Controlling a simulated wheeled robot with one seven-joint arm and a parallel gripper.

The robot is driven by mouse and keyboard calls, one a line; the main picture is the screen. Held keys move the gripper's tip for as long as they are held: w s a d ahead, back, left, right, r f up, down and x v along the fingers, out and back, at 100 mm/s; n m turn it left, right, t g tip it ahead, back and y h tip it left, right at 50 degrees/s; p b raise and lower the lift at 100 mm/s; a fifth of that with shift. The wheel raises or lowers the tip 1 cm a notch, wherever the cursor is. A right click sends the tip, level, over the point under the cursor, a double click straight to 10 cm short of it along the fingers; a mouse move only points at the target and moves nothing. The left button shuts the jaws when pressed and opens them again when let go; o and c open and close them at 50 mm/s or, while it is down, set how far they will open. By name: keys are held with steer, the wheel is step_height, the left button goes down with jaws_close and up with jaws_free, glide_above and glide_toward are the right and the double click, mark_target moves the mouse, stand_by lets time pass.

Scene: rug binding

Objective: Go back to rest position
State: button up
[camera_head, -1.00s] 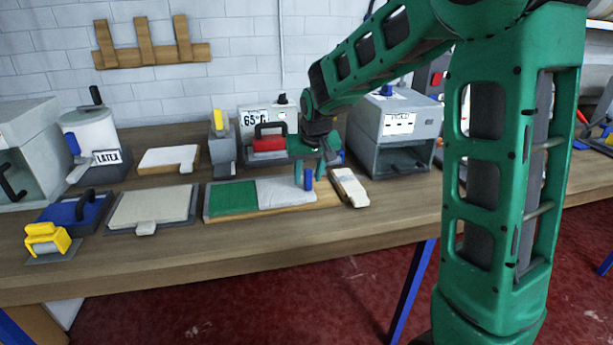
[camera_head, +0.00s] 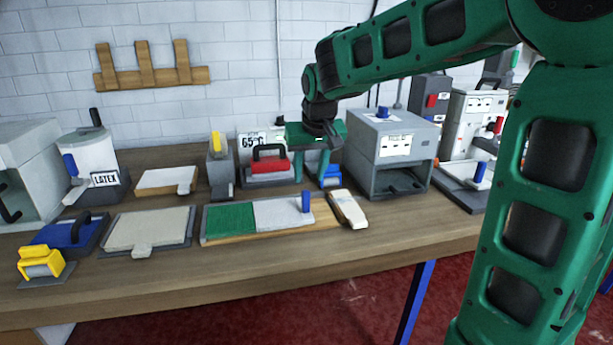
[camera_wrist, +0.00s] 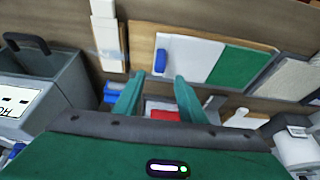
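My gripper (camera_head: 311,178) hangs in the air above the back part of the bench, its two green fingers pointing down and apart. In the wrist view the gripper (camera_wrist: 158,78) is open, with nothing held between the fingers. Below it in the head view is a board with a green half (camera_head: 231,218) and a pale grey half (camera_head: 275,212).
A grey HOLD box (camera_head: 395,140) is close on the right. A white LATEX pot (camera_head: 92,150), a yellow-handled tool (camera_head: 41,262) and a pale pad (camera_head: 148,230) lie left. The bench's front strip (camera_head: 200,270) is clear.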

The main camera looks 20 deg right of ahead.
steer(key=s+d+f+m+g, duration=0.1)
steer(key=s+d+f, duration=0.1)
steer(key=s+d, duration=0.5)
steer(key=s+d+f+m+g, duration=0.15)
steer(key=s+d, duration=0.25)
steer(key=s, duration=0.8)
steer(key=s+f+m+g, duration=0.1)
steer(key=s+f, duration=0.1)
steer(key=s, duration=0.6)
steer(key=s+f+m+g, duration=0.1)
steer(key=s+f, duration=0.2)
steer(key=s, duration=0.5)
steer(key=shift+d+y, duration=0.35)
steer(key=shift+y, duration=0.05)
steer(key=shift+s+f, duration=0.1)
steer(key=shift+w+f, duration=0.25)
steer(key=shift+w, duration=0.35)
